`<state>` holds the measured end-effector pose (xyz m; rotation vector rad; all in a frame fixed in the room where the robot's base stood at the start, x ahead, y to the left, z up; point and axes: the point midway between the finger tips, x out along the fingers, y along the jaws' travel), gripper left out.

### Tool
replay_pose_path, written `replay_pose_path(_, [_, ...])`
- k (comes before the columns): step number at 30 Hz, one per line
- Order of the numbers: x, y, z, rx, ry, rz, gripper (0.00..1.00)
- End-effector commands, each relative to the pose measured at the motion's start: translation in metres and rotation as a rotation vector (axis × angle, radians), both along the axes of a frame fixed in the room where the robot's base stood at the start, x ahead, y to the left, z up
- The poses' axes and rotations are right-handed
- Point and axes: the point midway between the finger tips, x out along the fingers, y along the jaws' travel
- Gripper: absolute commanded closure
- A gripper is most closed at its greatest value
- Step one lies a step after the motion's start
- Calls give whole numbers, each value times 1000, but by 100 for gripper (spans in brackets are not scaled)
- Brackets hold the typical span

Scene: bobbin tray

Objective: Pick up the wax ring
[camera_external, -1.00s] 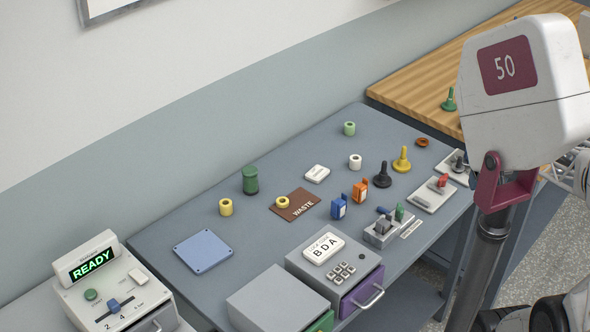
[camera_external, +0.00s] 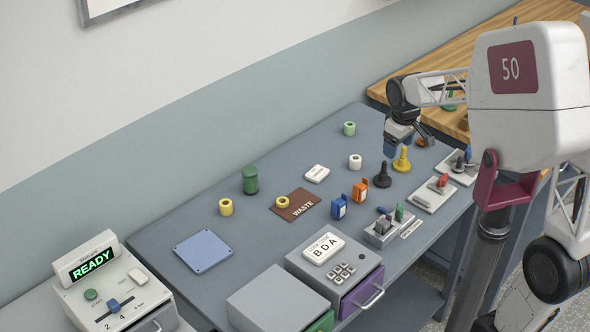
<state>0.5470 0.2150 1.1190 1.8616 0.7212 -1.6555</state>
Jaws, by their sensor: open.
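My gripper (camera_external: 397,149) is open and points down, left of the ring in the picture and above the table's far right part. It appears empty. It is close to the black peg (camera_external: 382,177) and the yellow peg (camera_external: 401,161) in the picture; its height over them is hard to tell.
A white bobbin (camera_external: 355,162) and a green bobbin (camera_external: 349,129) stand left of my gripper. A yellow bobbin (camera_external: 282,202) sits on the brown WASTE mat (camera_external: 303,210). A tray with a red part (camera_external: 433,199) is to the right.

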Motion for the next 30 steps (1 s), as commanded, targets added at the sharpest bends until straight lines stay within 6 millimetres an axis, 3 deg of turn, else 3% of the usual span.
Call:
replay_pose_path(6, [29, 65, -25, -16, 20, 153, 28])
replay_pose_path(15, [55, 157, -67, -38, 46, 359, 28])
replay_pose_path(24, [63, 253, -119, -58, 69, 564, 28])
replay_pose_path(30, [61, 300, -148, -68, 79, 662, 28])
